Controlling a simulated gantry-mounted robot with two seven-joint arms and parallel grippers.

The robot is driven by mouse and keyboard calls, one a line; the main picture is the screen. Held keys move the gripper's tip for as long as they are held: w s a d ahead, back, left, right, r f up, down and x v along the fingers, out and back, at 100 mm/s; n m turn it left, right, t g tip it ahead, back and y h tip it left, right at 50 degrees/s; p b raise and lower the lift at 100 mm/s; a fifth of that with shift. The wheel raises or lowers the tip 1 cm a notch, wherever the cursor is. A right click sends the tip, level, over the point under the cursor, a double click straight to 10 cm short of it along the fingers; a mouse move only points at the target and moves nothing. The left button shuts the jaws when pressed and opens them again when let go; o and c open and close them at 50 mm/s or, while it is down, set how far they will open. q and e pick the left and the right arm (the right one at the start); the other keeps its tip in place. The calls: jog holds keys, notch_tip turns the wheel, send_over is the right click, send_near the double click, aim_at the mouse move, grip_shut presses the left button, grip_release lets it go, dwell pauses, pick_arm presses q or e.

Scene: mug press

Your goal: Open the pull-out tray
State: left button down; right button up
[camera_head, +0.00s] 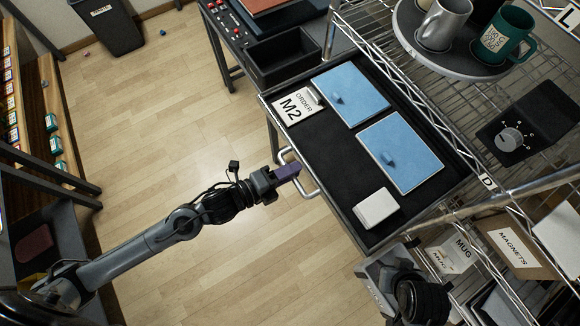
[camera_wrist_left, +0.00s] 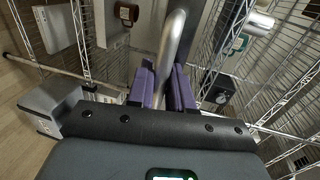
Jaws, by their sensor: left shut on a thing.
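The pull-out tray (camera_head: 338,172) is a dark, shallow drawer that extends from under the wire shelf, with its black interior exposed. A silver bar handle (camera_head: 283,157) is on its front left side. My left gripper (camera_head: 288,173) reaches in from the left and its purple fingers are at the handle. In the left wrist view the handle (camera_wrist_left: 172,50) passes between the purple fingers (camera_wrist_left: 165,88), which are shut on it.
The tray holds two blue panels (camera_head: 352,90) (camera_head: 405,150), an M2 order card (camera_head: 294,104) and a white block (camera_head: 376,207). Mugs (camera_head: 505,34) stand on a round stand above. Open floor (camera_head: 170,120) lies left.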

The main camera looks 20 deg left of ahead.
pick_arm(q)
jog(key=c, duration=1.2)
grip_release()
jog(key=b+v, duration=0.2)
jog(key=v, duration=0.8)
jog(key=shift+s+a, duration=0.25)
jog(key=shift+s, duration=0.05)
